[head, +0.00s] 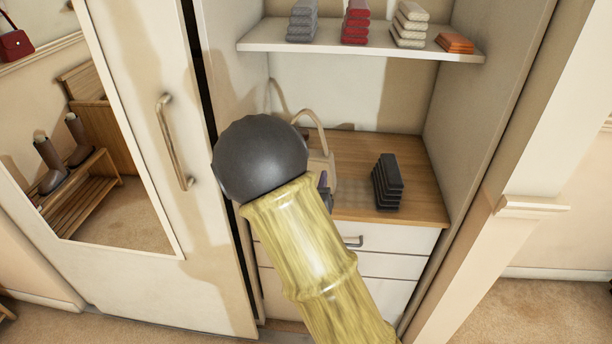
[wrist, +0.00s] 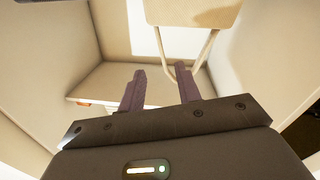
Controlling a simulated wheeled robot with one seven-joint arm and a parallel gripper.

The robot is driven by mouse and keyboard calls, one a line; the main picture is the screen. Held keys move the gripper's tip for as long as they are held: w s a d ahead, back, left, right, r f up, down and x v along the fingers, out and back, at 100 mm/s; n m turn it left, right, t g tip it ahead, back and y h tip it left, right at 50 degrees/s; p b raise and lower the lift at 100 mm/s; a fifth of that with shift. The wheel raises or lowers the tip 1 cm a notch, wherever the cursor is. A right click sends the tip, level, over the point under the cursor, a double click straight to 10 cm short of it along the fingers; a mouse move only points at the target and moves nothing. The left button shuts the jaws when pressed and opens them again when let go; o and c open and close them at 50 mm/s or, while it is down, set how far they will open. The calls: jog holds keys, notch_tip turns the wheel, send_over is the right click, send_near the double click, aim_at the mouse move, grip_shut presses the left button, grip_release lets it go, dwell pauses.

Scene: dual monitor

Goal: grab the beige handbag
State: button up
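The beige handbag (head: 322,168) stands on the wooden counter of the closet in the head view, partly hidden by my arm. Its thin looped handle (head: 314,118) rises above it. In the wrist view the bag (wrist: 195,12) is at the top, and its handle (wrist: 160,45) hangs down in the picture towards my fingers. My gripper (wrist: 160,84) is open, with a clear gap between the two dark fingers. The handle's end is close to the right fingertip; I cannot tell whether they touch. In the head view my arm hides most of the gripper.
A stack of dark folded items (head: 387,182) stands right of the bag. A shelf (head: 340,47) above holds several folded stacks. Closet side walls enclose the space. A mirrored door (head: 150,60) with a handle is at the left. Drawers (head: 385,265) lie below the counter.

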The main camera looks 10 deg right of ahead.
aim_at(324, 147)
jog(key=shift+w, duration=0.1)
jog(key=p+x, duration=0.1)
jog(key=x, duration=1.1)
jog(key=shift+d, duration=0.1)
jog(key=shift+p, duration=0.3)
jog(key=shift+p+x, duration=0.5)
jog(key=shift+x, duration=2.1)
jog(key=shift+d, duration=0.1)
grip_shut()
